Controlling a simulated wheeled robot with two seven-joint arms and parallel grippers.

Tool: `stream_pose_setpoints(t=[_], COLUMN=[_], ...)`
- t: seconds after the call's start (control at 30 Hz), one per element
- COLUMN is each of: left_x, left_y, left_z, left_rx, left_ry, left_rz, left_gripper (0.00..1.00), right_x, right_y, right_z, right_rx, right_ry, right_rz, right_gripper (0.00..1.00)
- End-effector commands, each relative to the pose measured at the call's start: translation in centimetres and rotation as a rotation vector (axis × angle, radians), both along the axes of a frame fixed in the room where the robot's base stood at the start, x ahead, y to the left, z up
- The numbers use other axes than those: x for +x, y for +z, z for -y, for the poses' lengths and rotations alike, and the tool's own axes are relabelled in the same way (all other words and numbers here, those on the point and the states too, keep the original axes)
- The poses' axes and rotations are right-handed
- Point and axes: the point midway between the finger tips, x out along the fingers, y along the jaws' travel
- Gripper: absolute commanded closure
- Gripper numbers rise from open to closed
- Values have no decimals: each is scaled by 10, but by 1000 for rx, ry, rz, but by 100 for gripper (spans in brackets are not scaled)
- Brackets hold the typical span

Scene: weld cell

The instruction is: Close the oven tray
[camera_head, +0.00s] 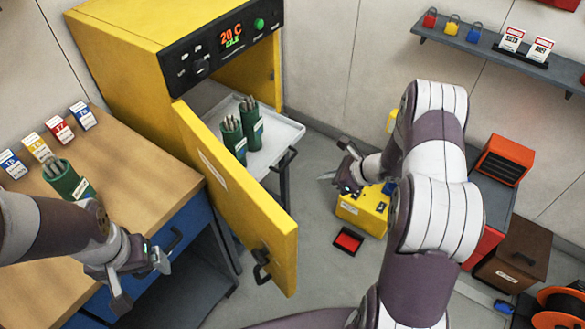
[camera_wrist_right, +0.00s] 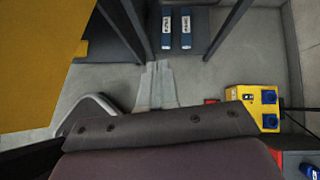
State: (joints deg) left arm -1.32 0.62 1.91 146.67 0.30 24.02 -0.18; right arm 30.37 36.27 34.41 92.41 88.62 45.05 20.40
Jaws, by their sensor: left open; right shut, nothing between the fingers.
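The yellow oven (camera_head: 130,40) stands at the back left, its yellow door (camera_head: 235,190) swung open toward me. The pale oven tray (camera_head: 285,135) sticks out of the opening, with a dark handle (camera_head: 285,158) at its front. Two green rod canisters (camera_head: 240,135) stand on it. My right gripper (camera_head: 328,176) is shut and empty, to the right of the tray handle and apart from it. Its closed fingers show in the right wrist view (camera_wrist_right: 156,85). My left gripper (camera_head: 142,282) is open and empty near the workbench's front edge, left of the door.
The wooden workbench (camera_head: 130,150) holds another green canister (camera_head: 68,180) and several small labelled boxes. A wall shelf (camera_head: 480,48) is at upper right. Floor between door and machine is clear.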

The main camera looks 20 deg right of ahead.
Motion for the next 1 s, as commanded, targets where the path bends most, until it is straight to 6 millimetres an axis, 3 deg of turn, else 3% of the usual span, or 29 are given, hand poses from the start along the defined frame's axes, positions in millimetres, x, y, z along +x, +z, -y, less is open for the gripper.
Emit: stream_pose_setpoints(t=[0.07,0.17,0.67,0.8,1.0], left_x=[0,0,0,0,0], left_y=[0,0,9,17,19], left_z=[0,0,0,0,0], left_rx=[0,0,0,0,0], left_ry=[0,0,0,0,0], left_rz=[0,0,0,0,0], left_gripper=[9,9,9,9,9], right_x=[11,19,77,95,105], right_y=[-5,-9,-70,-62,-61], right_z=[12,14,-35,-48,-56], right_rx=[48,70,67,66,66], right_ry=[-100,-144,-137,-136,-138], right_rz=[8,14,14,16,15], right_gripper=[100,100,100,100,100])
